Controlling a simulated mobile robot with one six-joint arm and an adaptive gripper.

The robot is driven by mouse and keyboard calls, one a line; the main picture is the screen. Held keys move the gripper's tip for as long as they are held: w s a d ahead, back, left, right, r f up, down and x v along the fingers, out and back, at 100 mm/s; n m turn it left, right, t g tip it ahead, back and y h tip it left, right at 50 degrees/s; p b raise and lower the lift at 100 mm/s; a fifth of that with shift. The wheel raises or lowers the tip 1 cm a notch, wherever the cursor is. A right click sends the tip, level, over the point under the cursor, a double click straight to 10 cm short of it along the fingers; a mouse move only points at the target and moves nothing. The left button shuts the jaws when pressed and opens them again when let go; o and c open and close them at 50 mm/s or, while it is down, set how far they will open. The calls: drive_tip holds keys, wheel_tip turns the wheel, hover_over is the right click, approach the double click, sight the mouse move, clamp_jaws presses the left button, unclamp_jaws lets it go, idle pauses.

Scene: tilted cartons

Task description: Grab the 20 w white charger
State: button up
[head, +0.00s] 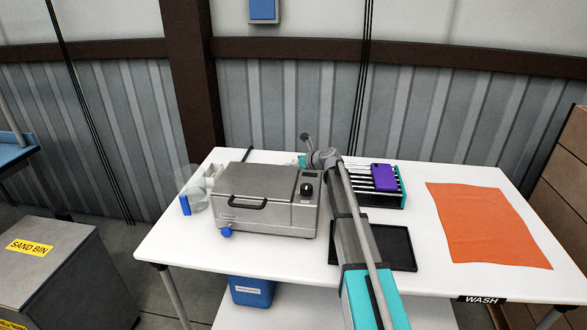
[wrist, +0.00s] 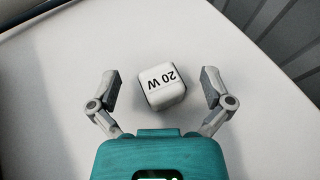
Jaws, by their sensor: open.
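The white charger (wrist: 163,76) is a small rounded cube marked "20 W" on its top face. It rests on the white table in the wrist view, with its lettering upside down. My gripper (wrist: 162,90) is open, with one grey finger to the left of the charger and one to the right. There are visible gaps on both sides in the picture, and neither finger appears to touch it. In the head view, my arm reaches over the table to its back, beside the metal box. The charger cannot be made out there, and only a bit of teal shows near the arm's end.
A silver metal box (head: 262,198) with a handle stands left of my arm. A black tray (head: 398,262) and a rack holding a purple item (head: 384,177) lie to the right. An orange cloth (head: 485,224) covers the right side. In the wrist view, bare table surrounds the charger.

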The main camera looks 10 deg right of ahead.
idle(0.5)
clamp_jaws()
idle(0.3)
